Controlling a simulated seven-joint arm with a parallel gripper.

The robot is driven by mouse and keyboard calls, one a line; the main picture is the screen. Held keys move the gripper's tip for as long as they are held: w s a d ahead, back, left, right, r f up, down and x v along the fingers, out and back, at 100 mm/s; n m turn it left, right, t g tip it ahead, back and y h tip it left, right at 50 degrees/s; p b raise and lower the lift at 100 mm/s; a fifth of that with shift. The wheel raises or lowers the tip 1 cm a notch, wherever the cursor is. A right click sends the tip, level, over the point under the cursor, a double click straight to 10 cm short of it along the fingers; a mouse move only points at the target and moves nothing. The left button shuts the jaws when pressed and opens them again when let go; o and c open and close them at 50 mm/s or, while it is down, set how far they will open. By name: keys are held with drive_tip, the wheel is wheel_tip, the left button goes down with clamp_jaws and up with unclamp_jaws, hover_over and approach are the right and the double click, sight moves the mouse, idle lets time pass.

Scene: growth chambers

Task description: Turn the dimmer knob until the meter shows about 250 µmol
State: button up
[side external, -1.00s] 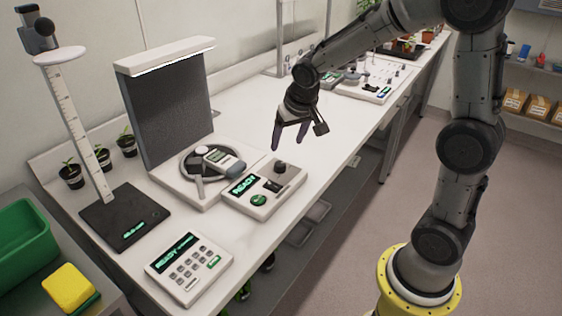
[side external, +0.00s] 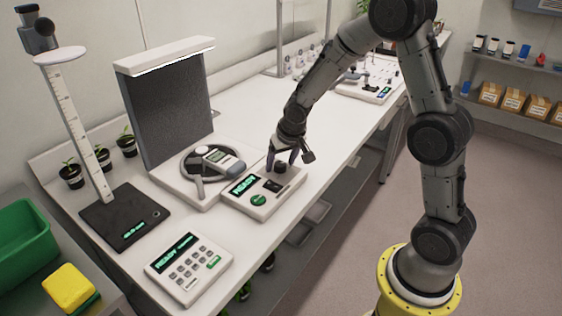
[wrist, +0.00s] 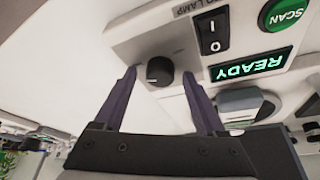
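The dimmer knob (side external: 280,167) is a dark round knob on the top of a white control box (side external: 262,205). In the wrist view the knob (wrist: 160,71) shows a light pointer mark and sits between and just beyond my gripper's fingertips. My gripper (side external: 283,160) is open above the knob, one finger on each side; I cannot see contact. The box's display (wrist: 250,66) reads READY. A handheld meter (side external: 218,158) with a pale screen rests on the round black plate behind the box; its reading is too small to tell.
On the box are a rocker switch (wrist: 211,34) and a green SCAN button (wrist: 286,13). A keypad unit (side external: 189,267) stands in front, and a tall grey panel with a lamp bar (side external: 165,56) stands behind.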

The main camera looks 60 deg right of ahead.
clamp_jaws()
drive_tip(key=shift+n, duration=0.6)
drive_tip(key=shift+d+n+t+y, duration=0.15)
drive_tip(key=shift+n+y, duration=0.45)
drive_tip(key=shift+n, duration=0.6)
drive_tip(key=shift+d+n+t+y, duration=0.15)
drive_tip(key=shift+n+y, duration=0.45)
drive_tip(key=shift+n, duration=0.6)
drive_tip(key=shift+n+y, duration=1)
drive_tip(key=shift+n, duration=1.7)
drive_tip(key=shift+g, duration=0.4)
drive_tip(key=shift+o, duration=0.2)
unclamp_jaws()
